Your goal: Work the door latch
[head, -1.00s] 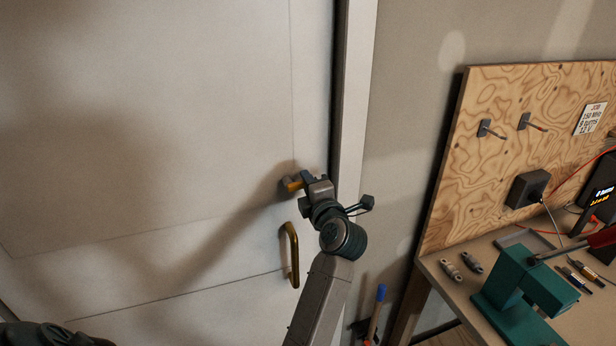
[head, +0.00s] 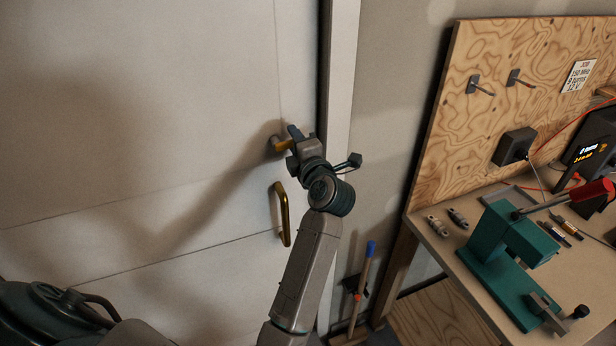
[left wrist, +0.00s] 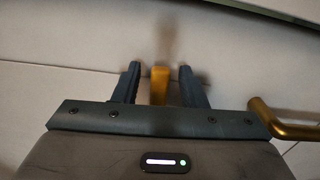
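The door latch (head: 279,144) is a small yellow-brass lever on the pale door (head: 140,110), near its right edge. In the left wrist view the latch (left wrist: 159,86) stands between my two dark fingers, with a gap visible on each side. My left gripper (head: 291,138) is open at the latch in the head view, and it also shows in the left wrist view (left wrist: 159,80). My gripper partly hides the latch's mount in the head view. My right gripper is not in view.
A brass pull handle (head: 282,215) is fixed to the door below the latch, close to my left arm. The door frame (head: 341,80) is just right. A workbench (head: 440,235) with a green press (head: 510,245) stands farther right. A blue-topped broom (head: 363,275) stands between.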

